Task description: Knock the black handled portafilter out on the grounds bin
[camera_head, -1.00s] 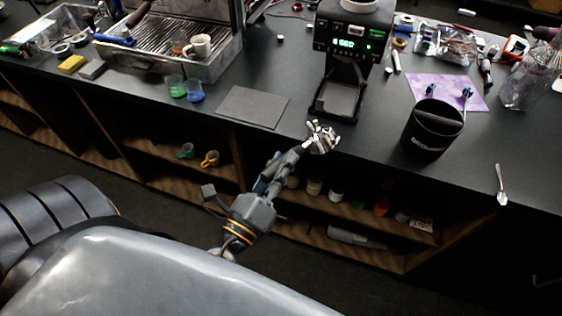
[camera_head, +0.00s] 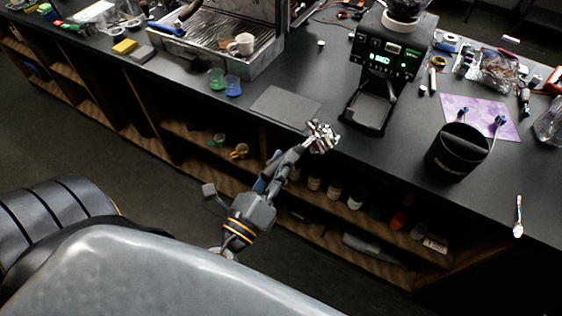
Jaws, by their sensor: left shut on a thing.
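My left gripper (camera_head: 277,172) is shut on the dark handle of the portafilter (camera_head: 322,137). The portafilter's shiny metal head points up and right, in front of the counter's front edge, near the grinder's foot. The gripper hides part of the handle. The grounds bin (camera_head: 451,160) is a black round tub with a bar across its open top. It stands upright on the counter, to the right of the portafilter and apart from it. My right gripper is not in view.
A grinder (camera_head: 371,104) with a lit display stands left of the bin. A grey mat (camera_head: 285,107) lies on the counter left of the grinder. A purple cloth (camera_head: 505,124) lies behind the bin, and a spoon (camera_head: 518,218) lies to its right. Open shelves hold jars below.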

